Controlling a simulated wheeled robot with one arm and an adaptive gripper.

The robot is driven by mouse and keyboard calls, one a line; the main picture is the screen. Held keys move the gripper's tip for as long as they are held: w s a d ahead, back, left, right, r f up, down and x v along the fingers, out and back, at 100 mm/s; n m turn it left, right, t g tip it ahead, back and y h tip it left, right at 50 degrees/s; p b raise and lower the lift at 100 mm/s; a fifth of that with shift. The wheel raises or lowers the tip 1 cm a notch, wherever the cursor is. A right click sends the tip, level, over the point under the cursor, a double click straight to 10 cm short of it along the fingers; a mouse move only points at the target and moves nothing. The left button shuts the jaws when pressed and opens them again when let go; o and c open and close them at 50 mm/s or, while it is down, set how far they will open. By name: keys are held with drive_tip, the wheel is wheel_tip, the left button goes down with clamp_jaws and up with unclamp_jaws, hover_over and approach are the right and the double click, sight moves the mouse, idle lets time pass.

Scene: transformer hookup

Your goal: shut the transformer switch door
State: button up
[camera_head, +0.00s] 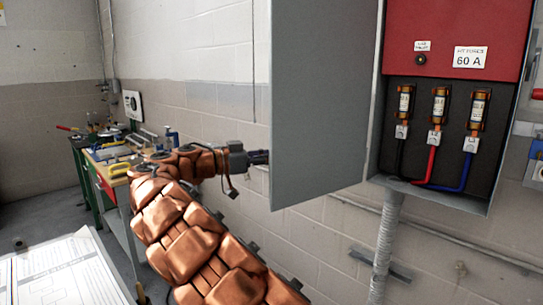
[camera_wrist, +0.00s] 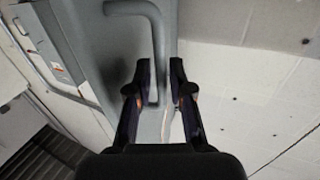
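The grey switch door (camera_head: 317,100) stands wide open to the left of the switch box (camera_head: 378,120), whose inside shows a red panel and fuses. In the wrist view, a bent grey handle (camera_wrist: 157,40) stands out from the grey door (camera_wrist: 95,35). My gripper (camera_head: 259,157) is at the door's free left edge, its fingertips partly hidden by the door. In the wrist view my gripper (camera_wrist: 160,88) is open, with the lower part of the handle between its fingers, nearer the left finger. A gap shows on the right; contact cannot be told.
Black, red and blue cables (camera_head: 432,160) run from the three fuses inside the box. A grey conduit (camera_head: 386,245) runs down below it. A workbench with tools (camera_head: 110,155) stands at the left. A white sheet with print (camera_head: 65,270) lies at the lower left.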

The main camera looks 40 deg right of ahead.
drive_tip(key=shift+c, duration=0.3)
clamp_jaws()
drive_tip(key=shift+s+f+b, duration=0.1)
drive_tip(key=shift+s+b, duration=0.05)
drive_tip(key=shift+b, duration=0.15)
